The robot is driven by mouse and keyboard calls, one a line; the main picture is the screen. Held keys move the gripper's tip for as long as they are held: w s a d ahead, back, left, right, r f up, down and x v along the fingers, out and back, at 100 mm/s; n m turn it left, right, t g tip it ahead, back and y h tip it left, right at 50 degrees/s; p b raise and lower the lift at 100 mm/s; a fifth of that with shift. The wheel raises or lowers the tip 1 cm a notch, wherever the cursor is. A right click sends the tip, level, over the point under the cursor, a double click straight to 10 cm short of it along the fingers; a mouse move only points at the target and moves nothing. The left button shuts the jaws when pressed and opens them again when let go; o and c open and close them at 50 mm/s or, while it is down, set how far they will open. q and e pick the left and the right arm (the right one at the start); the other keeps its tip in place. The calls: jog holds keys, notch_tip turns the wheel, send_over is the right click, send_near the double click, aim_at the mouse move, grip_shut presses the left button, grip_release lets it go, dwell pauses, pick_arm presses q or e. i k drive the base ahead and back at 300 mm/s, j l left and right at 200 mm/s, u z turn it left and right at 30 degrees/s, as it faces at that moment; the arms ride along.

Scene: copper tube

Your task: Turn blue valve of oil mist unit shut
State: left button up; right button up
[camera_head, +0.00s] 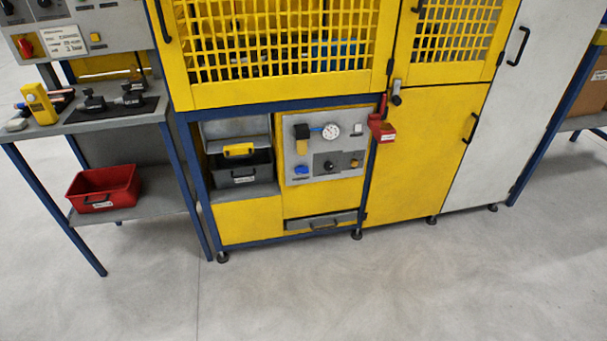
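The oil mist unit is a grey panel (346,172) on the lower front of the yellow machine, left of a tall yellow door. A small blue valve handle (302,170) sits at the panel's lower left and appears to lie roughly sideways; its exact setting is too small to tell. The panel also has a round white gauge (331,131), a blue part (315,129) and a yellow bowl (302,147) at the upper left, and a black knob (328,165). Neither of my grippers is in view.
A grey toolbox (243,175) stands open in the bay left of the panel. A red padlock (381,130) hangs beside the panel's upper right. A workbench with a red bin (104,187) stands at left. The floor (330,285) in front is clear.

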aim_at(301, 169)
jog(key=i+l, duration=0.55)
jog(key=i+l+z, duration=0.1)
jog(key=i+l, duration=0.45)
jog(key=i, duration=0.15)
jog(key=i+l+z, duration=0.1)
jog(key=i+l, duration=0.4)
jog(key=i, duration=0.1)
